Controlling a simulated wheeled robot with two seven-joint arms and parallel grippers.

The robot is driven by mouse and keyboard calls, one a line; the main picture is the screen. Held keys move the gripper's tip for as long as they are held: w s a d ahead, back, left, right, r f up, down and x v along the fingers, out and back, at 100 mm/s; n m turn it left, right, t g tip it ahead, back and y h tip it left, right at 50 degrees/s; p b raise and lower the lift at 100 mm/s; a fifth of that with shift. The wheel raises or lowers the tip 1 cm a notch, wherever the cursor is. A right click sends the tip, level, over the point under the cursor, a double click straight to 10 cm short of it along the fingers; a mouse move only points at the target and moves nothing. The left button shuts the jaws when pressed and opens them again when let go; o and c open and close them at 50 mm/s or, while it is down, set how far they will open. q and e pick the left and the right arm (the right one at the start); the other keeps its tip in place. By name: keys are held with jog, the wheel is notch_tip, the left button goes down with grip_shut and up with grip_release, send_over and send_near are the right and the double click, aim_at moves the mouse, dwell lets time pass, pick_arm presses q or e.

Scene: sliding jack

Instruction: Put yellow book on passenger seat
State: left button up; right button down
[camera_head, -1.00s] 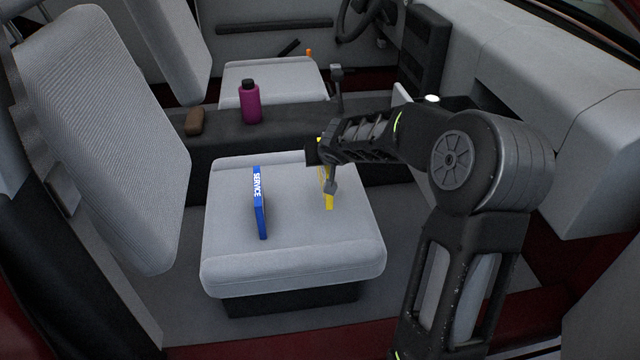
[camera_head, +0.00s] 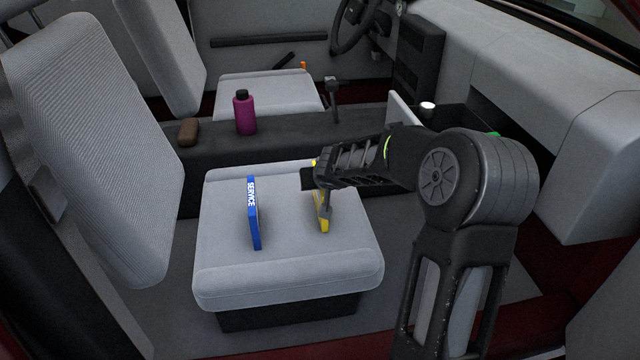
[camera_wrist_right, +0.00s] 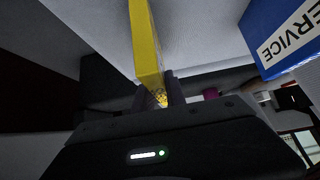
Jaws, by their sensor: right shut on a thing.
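The yellow book (camera_head: 320,223) is upright on edge over the right part of the grey passenger seat cushion (camera_head: 285,245). My right gripper (camera_head: 327,210) is shut on it from the right, and its fingers and wrist hide part of the book. I cannot tell whether the book's lower edge touches the cushion. In the right wrist view the yellow book (camera_wrist_right: 146,45) runs up from between the fingers (camera_wrist_right: 156,97). My left gripper is not in view.
A blue SERVICE book (camera_head: 254,213) stands upright on the cushion, left of the yellow book with a gap between. The seat backrest (camera_head: 95,140) rises at the left. A magenta bottle (camera_head: 245,115) and a brown item (camera_head: 188,132) are on the dark console behind.

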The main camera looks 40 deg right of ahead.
jog(key=shift+f, duration=0.15)
jog(key=c, duration=1.4)
grip_release()
jog(key=shift+o, duration=0.2)
jog(key=shift+s+r, duration=0.15)
jog(key=shift+r, duration=0.25)
jog(key=p+v, duration=0.2)
jog(key=v, duration=0.9)
jog(key=shift+s+p, duration=0.25)
jog(key=shift+p, duration=0.15)
jog(key=shift+a+r, duration=0.1)
jog(key=shift+a, duration=0.05)
